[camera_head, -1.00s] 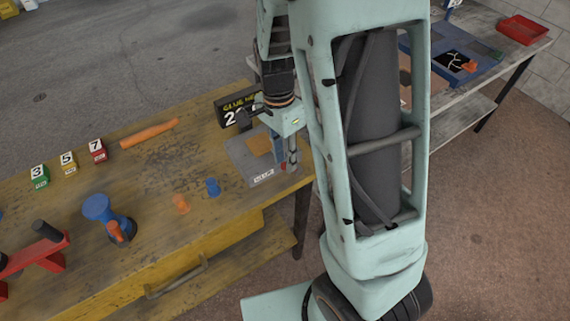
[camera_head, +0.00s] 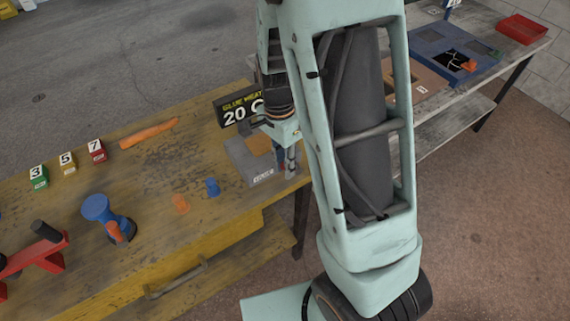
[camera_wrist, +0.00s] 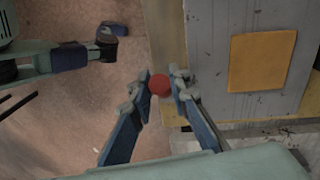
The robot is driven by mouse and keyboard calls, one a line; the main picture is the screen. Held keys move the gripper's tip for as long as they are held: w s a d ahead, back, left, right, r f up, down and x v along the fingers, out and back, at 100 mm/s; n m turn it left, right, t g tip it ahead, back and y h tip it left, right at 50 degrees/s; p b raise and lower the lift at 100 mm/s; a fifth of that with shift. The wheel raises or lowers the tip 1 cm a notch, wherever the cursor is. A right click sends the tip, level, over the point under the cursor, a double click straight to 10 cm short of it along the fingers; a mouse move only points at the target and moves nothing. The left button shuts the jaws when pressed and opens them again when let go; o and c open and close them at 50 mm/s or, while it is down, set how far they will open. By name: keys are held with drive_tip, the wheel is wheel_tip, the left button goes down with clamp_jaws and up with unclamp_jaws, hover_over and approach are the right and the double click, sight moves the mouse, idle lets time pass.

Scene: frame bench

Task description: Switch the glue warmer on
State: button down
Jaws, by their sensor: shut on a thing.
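The glue warmer (camera_head: 238,158) is a grey box with an orange pad on top, at the right end of the yellow bench. It also shows in the wrist view (camera_wrist: 212,60). Its black display (camera_head: 238,108) reads "GLUE HEAT" and "20 C", partly covered by my arm. A round red knob (camera_wrist: 159,85) sits between my fingertips in the wrist view, beside the warmer's edge. My gripper (camera_wrist: 160,84) is shut on the red knob.
Number blocks (camera_head: 68,162), an orange stick (camera_head: 149,133), small orange (camera_head: 181,203) and blue (camera_head: 212,187) pieces, and a blue stand (camera_head: 97,208) are on the bench. A second bench with a red tray (camera_head: 522,29) stands at the right.

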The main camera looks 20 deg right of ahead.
sight(299, 166)
drive_tip(key=shift+d, duration=0.1)
drive_tip(key=y, duration=0.1)
drive_tip(key=d+y, duration=0.1)
drive_tip(key=y, duration=0.1)
drive_tip(key=d+r+g+y+b, duration=0.1)
drive_tip(key=shift+w+d, duration=0.15)
drive_tip(key=shift+w, duration=0.25)
drive_tip(key=y, duration=0.1)
drive_tip(key=d+g+y, duration=0.1)
drive_tip(key=y, duration=0.1)
drive_tip(key=shift+w+d+r+y, duration=0.1)
drive_tip(key=shift+w+d+y, duration=0.2)
drive_tip(key=shift+d+y, duration=0.1)
drive_tip(key=y, duration=0.1)
drive_tip(key=d+g+y, duration=0.1)
drive_tip(key=y+b, duration=0.1)
drive_tip(key=shift+w+d+f+n+g, duration=0.25)
drive_tip(key=shift+d+f+n+g, duration=0.05)
drive_tip(key=y+b, duration=0.1)
drive_tip(key=d+g+y+b, duration=0.1)
drive_tip(key=y, duration=0.1)
drive_tip(key=shift+w+d+f, duration=0.2)
drive_tip(key=shift+f, duration=0.2)
drive_tip(key=shift+w+d+g+y+b, duration=0.15)
drive_tip(key=shift+g+y+b, duration=0.15)
drive_tip(key=shift+y+b, duration=0.2)
